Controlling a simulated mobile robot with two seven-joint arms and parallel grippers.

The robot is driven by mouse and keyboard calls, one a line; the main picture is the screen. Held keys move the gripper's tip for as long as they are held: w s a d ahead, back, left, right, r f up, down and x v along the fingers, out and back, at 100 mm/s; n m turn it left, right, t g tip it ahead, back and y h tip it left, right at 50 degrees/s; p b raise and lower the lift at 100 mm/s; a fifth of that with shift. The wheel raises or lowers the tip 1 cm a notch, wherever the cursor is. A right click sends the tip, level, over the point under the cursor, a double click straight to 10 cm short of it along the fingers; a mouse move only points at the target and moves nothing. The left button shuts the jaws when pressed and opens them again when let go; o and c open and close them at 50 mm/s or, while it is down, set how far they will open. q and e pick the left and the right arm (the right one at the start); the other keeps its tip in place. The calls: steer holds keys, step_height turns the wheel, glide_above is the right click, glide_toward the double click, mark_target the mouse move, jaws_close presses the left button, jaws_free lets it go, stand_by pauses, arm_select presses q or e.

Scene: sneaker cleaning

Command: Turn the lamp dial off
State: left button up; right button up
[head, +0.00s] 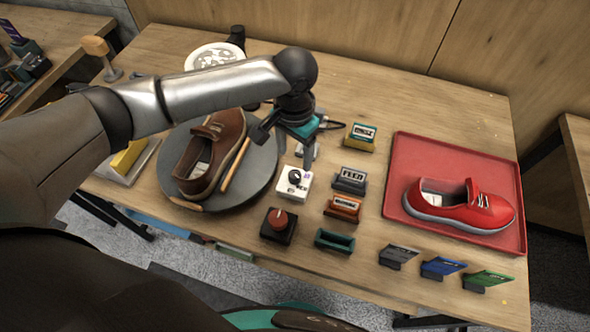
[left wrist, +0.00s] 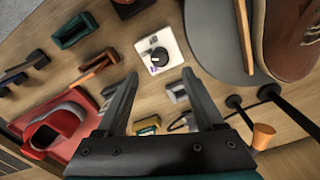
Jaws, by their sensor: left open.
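A white box with a black round dial (head: 294,179) stands on the table, right of the round grey mat. A dark box with a red knob (head: 279,224) stands just in front of it. I cannot tell from labels which one is the lamp dial. My left gripper (head: 285,143) is open and empty, above and behind the white box. In the left wrist view, the white dial box (left wrist: 160,55) lies just beyond and between the open fingertips (left wrist: 159,78), apart from them. My right gripper is not in view.
A brown shoe (head: 209,152) and a wooden-handled tool rest on the round mat (head: 262,165). A red shoe (head: 460,205) sits on a red tray (head: 415,150). Several small labelled holders (head: 350,180) stand right of the dials. A white dish (head: 214,54) is at the back.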

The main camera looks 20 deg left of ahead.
mark_target(295, 174)
arm_select(q)
step_height(295, 174, down, 6)
steer(key=shift+f+b, duration=0.2)
steer(key=shift+b, duration=0.3)
steer(key=shift+f, duration=0.6)
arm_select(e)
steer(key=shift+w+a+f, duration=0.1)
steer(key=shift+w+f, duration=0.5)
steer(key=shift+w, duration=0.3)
arm_select(q)
steer(key=shift+c, duration=0.3)
jaws_close()
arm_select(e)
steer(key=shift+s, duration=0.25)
